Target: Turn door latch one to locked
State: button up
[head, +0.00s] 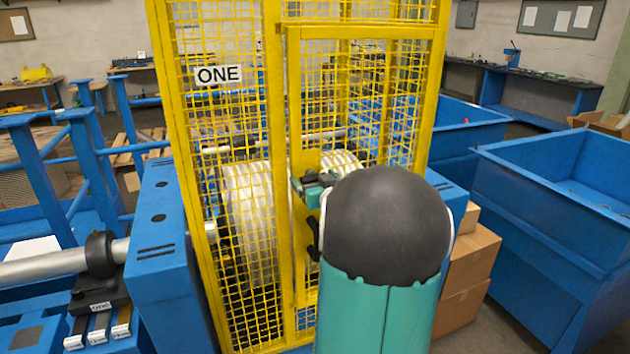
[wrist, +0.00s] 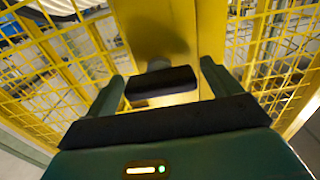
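The door latch shows in the wrist view as a black handle (wrist: 162,82) on a yellow post (wrist: 165,30). It lies nearly level across that picture. My gripper (wrist: 162,80) is open, with one finger on each side of the handle and small gaps seen at both ends. In the head view, my gripper (head: 314,184) is at the door frame of the yellow cage (head: 283,190), which carries a sign "ONE" (head: 218,75). My own arm hides much of the door there. I cannot tell the latch's setting in the head view.
Yellow mesh (wrist: 60,60) flanks the post. Behind the mesh are large pale wheels (head: 250,215). A blue housing (head: 168,250) stands left of the cage. Cardboard boxes (head: 470,260) and a blue bin (head: 560,220) stand to the right.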

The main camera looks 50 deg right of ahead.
jog(key=c, duration=0.9)
jog(key=shift+o, duration=0.2)
jog(key=shift+n, duration=0.5)
jog(key=n, duration=0.3)
jog(key=shift+n, duration=0.4)
jog(key=n, duration=0.4)
jog(key=shift+n, duration=0.3)
jog(key=n, duration=0.8)
jog(key=shift+n, duration=0.3)
